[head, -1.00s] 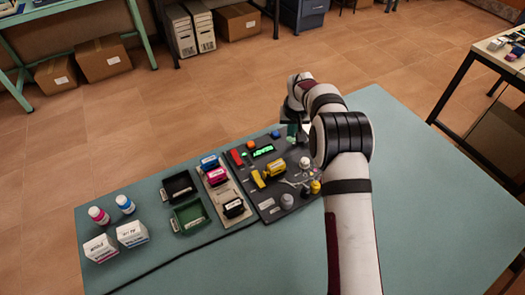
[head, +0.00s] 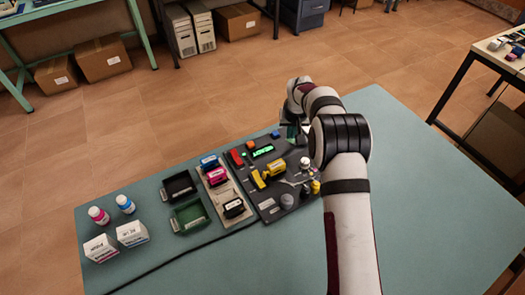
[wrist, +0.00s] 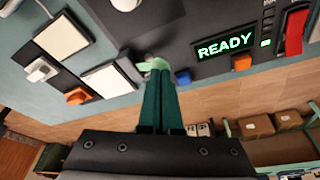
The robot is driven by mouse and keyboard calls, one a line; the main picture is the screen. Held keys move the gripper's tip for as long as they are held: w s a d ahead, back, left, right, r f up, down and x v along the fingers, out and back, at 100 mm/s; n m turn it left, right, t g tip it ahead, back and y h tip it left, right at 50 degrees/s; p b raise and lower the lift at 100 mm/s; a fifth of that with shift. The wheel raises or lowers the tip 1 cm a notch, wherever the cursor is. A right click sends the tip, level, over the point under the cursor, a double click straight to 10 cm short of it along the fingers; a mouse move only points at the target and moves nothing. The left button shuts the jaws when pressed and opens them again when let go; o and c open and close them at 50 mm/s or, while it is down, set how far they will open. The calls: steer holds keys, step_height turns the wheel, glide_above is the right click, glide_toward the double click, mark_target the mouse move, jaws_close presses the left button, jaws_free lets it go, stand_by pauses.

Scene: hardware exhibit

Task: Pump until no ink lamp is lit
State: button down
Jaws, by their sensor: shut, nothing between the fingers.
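A dark control panel (head: 268,207) lies on the table, left of my arm. Its green screen (head: 263,151) reads "READY" in the wrist view (wrist: 225,44). One small green lamp (wrist: 265,43) is lit beside the screen; I cannot make out the other marks above it. My gripper (wrist: 160,68) is shut and empty, its green fingers together over the panel's far edge, near a pale round part. I cannot tell whether they touch it. A white round knob (wrist: 125,4) shows at the top of the wrist view, and also in the head view (head: 305,162).
The panel carries an orange button (head: 250,144), a blue button (head: 275,134), a red part (head: 237,157) and a yellow block (head: 274,170). Left are a cartridge rack (head: 226,196), a black tray (head: 165,192), a green tray (head: 176,225), bottles and cartons. Table right of my arm is clear.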

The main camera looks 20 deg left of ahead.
steer(key=shift+f, duration=1.05)
steer(key=shift+r, duration=1.65)
step_height(320, 180, up, 7)
steer(key=shift+r, duration=0.1)
